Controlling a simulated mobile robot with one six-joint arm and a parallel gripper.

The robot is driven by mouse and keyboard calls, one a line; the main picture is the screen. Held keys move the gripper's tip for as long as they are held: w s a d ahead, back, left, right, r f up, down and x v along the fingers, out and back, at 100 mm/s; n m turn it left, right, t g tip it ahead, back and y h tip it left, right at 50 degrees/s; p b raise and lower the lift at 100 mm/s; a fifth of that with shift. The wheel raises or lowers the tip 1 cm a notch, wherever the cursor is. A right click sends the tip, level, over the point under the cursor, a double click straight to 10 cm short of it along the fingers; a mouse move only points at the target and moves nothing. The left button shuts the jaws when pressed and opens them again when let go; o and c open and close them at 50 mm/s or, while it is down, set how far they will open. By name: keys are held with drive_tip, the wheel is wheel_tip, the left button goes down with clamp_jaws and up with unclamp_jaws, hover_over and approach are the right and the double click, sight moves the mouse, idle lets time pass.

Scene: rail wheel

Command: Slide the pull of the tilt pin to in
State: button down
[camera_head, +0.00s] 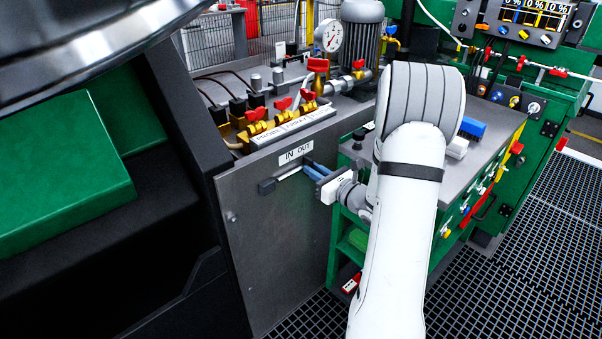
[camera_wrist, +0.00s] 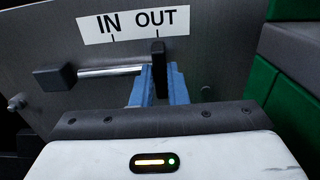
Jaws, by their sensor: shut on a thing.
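The tilt pin's pull is a black upright tab (camera_wrist: 158,58), under the OUT mark of the white IN/OUT label (camera_wrist: 138,24). A bright rod (camera_wrist: 110,71) runs from it left to a black block (camera_wrist: 55,77) past the IN mark. In the head view, my gripper (camera_head: 314,170) reaches the grey panel from the right, below the label (camera_head: 296,152). The rod (camera_head: 289,173) and block (camera_head: 266,187) show left of it.
The grey panel (camera_head: 270,260) is upright, with a bolt (camera_wrist: 16,102) at its left. Yellow valves with red handles (camera_head: 256,114) stand above the label. A green cart (camera_head: 480,195) is right of my arm. Green blocks (camera_head: 60,190) lie at the left.

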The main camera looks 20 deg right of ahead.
drive_tip(key=shift+a, duration=0.1)
idle(0.3)
drive_tip(key=shift+s+a+f+b, duration=0.1)
drive_tip(key=shift+s+a+b, duration=0.2)
drive_tip(key=shift+a, duration=0.65)
drive_tip(key=shift+s+a+f+b, duration=0.1)
drive_tip(key=shift+s+a, duration=0.3)
drive_tip(key=shift+a, duration=0.7)
drive_tip(key=shift+s+a, duration=0.15)
drive_tip(key=shift+a, duration=0.1)
drive_tip(key=c, duration=1.2)
unclamp_jaws()
drive_tip(key=shift+r, duration=0.1)
drive_tip(key=shift+c, duration=0.2)
approach(295, 174)
drive_tip(key=shift+w+a+r+b, duration=0.25)
drive_tip(key=shift+w+a+b, duration=0.05)
drive_tip(key=shift+w+a, duration=0.1)
